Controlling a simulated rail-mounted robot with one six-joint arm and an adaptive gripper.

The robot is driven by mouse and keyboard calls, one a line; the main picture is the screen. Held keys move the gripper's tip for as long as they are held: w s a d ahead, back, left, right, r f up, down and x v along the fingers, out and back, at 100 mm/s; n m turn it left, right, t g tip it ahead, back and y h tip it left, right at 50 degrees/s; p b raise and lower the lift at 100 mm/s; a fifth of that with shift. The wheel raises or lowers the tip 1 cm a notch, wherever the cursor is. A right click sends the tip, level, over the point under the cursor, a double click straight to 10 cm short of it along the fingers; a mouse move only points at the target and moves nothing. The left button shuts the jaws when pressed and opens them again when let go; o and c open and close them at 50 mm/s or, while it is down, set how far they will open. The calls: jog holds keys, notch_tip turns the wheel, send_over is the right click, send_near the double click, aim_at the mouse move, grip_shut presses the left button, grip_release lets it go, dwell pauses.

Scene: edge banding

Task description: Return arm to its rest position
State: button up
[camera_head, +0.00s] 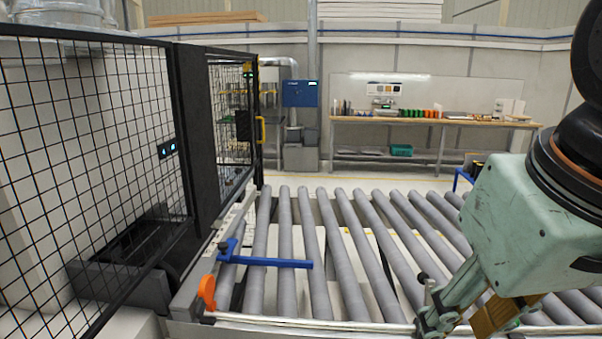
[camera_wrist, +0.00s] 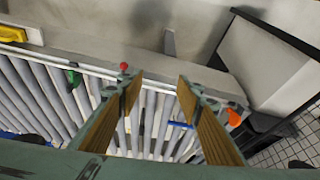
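My gripper (camera_head: 466,316) is at the lower right of the head view, low over the near edge of the roller conveyor (camera_head: 334,254). Its pale green body is tilted, and the fingers point down and left. In the wrist view my gripper (camera_wrist: 159,84) has its two brown-padded fingers spread apart. Nothing is between them, and only the rollers (camera_wrist: 150,126) and the conveyor's edge show beyond.
A black mesh fence (camera_head: 90,150) stands at the left. A blue bar (camera_head: 266,262) and an orange handle (camera_head: 207,291) are at the conveyor's near left. A workbench (camera_head: 430,121) with small items stands at the back. The rollers' middle is clear.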

jog(key=shift+m, duration=0.3)
jog(key=shift+s+d+f+b, duration=0.1)
jog(key=shift+s+d+f, duration=0.2)
jog(key=shift+s, duration=0.45)
jog(key=shift+s+d+f+b, duration=0.15)
jog(key=shift+s+f, duration=0.25)
jog(key=shift+s, duration=0.35)
jog(key=shift+s+d+f+b, duration=0.15)
jog(key=shift+s+f, duration=0.2)
jog(key=shift+s, duration=0.4)
